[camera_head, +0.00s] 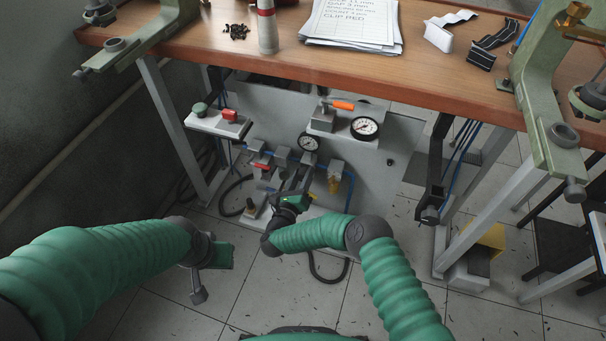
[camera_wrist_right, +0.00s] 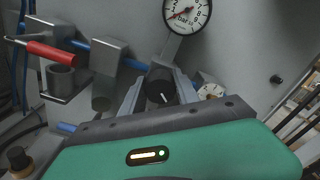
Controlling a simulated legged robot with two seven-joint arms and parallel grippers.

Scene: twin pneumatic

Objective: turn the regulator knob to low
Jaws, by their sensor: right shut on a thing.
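The regulator knob (camera_wrist_right: 160,86) is a black round knob with a white pointer line, below a round white pressure gauge (camera_wrist_right: 188,14) in the right wrist view. My right gripper (camera_wrist_right: 160,92) has a finger on each side of the knob and is shut on it. In the head view my right gripper (camera_head: 293,183) reaches the pneumatic panel under the bench, and it hides the knob there. The gauge above it (camera_head: 308,141) stays visible. My left gripper (camera_head: 205,262) hangs low at the left over the floor, away from the panel; its fingers are not clear.
A second gauge (camera_head: 364,128) and an orange-handled valve (camera_head: 343,105) sit higher on the panel. A box with a red and a green button (camera_head: 218,122) is at the left. The wooden bench top (camera_head: 300,66) overhangs the panel. A red-handled valve (camera_wrist_right: 52,54) is left of the knob.

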